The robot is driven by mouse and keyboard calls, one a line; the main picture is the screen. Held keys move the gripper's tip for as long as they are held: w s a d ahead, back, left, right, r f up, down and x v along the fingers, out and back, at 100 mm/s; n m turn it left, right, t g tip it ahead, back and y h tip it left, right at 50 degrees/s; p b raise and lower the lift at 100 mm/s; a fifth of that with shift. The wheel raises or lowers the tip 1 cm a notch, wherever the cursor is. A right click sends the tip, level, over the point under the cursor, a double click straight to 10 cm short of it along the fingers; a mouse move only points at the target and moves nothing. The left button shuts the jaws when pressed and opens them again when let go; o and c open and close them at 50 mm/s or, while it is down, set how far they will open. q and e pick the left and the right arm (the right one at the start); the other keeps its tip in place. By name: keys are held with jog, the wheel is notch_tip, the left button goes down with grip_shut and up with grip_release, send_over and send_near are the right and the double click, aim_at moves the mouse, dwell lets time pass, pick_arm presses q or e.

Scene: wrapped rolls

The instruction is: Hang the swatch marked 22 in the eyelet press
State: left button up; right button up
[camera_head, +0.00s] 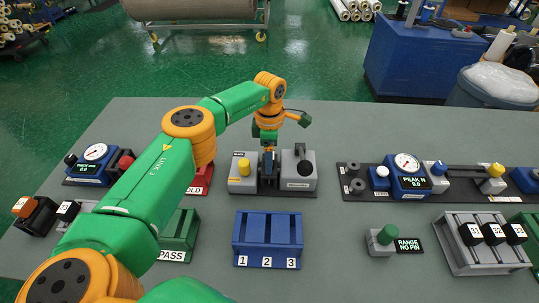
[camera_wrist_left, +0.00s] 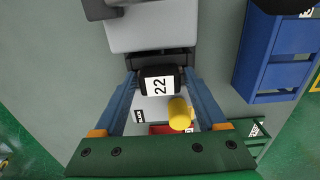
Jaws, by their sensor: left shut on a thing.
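My left gripper (camera_head: 268,172) is shut on the swatch marked 22, a black piece with a white label (camera_wrist_left: 157,85), between the blue fingers in the left wrist view. The gripper points down into the middle of a grey machine, apparently the eyelet press (camera_head: 302,183); its label is too small to read. The machine has a yellow button (camera_head: 244,166) at left and a taller grey block with a black knob at right. In the wrist view its grey block (camera_wrist_left: 150,33) is just beyond the swatch. Whether the swatch touches the machine is unclear. My right gripper is out of view.
A blue rack (camera_head: 267,241) numbered 1, 2, 3 stands in front. A green PASS tray (camera_head: 179,236) and red HOLD tray (camera_head: 199,180) lie to its left, partly behind my arm.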

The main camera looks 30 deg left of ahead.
pick_arm(q)
jog(key=shift+f, duration=0.15)
jog(key=o, duration=1.3)
jog(key=shift+r, duration=0.3)
notch_tip(320, 180, up, 7)
jog(key=shift+f+b, duration=0.2)
jog(key=shift+b, duration=0.7)
